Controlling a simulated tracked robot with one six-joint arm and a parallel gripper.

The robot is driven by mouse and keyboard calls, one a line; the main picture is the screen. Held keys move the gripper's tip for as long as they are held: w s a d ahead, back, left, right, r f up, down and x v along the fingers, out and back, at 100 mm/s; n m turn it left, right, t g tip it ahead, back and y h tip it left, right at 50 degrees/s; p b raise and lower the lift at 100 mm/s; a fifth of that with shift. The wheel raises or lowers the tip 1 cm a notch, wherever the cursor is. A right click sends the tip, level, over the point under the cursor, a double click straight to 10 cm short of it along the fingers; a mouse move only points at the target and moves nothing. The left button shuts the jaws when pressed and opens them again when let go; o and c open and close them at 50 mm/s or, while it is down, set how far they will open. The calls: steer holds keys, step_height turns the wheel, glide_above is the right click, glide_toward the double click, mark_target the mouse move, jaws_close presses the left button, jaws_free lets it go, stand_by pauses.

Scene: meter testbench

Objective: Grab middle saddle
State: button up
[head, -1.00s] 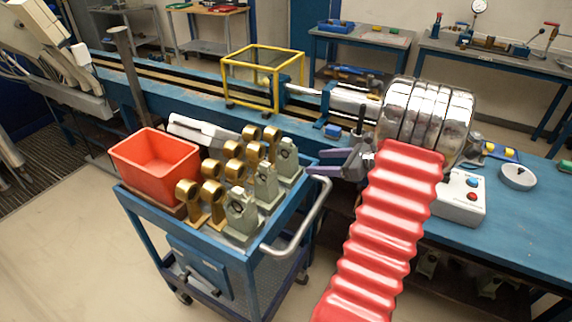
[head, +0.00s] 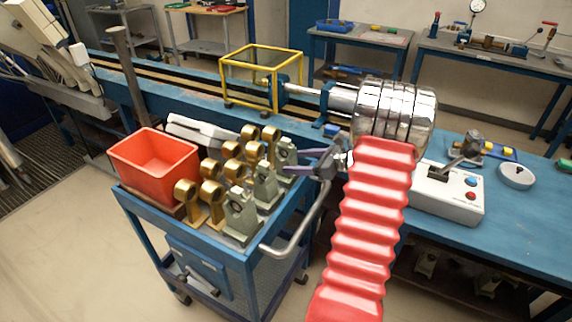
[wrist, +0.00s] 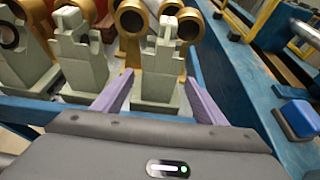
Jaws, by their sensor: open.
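Three grey-green saddles stand upright in a row along the right side of the blue cart (head: 183,235). They are the near saddle (head: 240,215), the middle saddle (head: 266,188) and the far saddle (head: 285,152). My gripper (head: 290,161) is open and empty, with its purple fingers reaching in from the right at the far saddle. In the wrist view, the far saddle (wrist: 158,82) stands between or just beyond my fingertips (wrist: 157,80). The middle saddle (wrist: 82,65) is left of the fingers there, and the near saddle (wrist: 20,60) is cut by the left edge.
Several brass ring holders (head: 212,195) stand close beside the saddles. A red-orange bin (head: 155,165) sits on the cart's left. The cart's curved handle (head: 300,232) lies below my gripper. A blue bench (head: 530,225) with a control box (head: 450,195) is at right.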

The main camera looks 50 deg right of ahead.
mark_target(286, 161)
steer(key=shift+x, duration=2.65)
steer(key=shift+r, duration=0.1)
steer(key=shift+c, duration=0.2)
jaws_close()
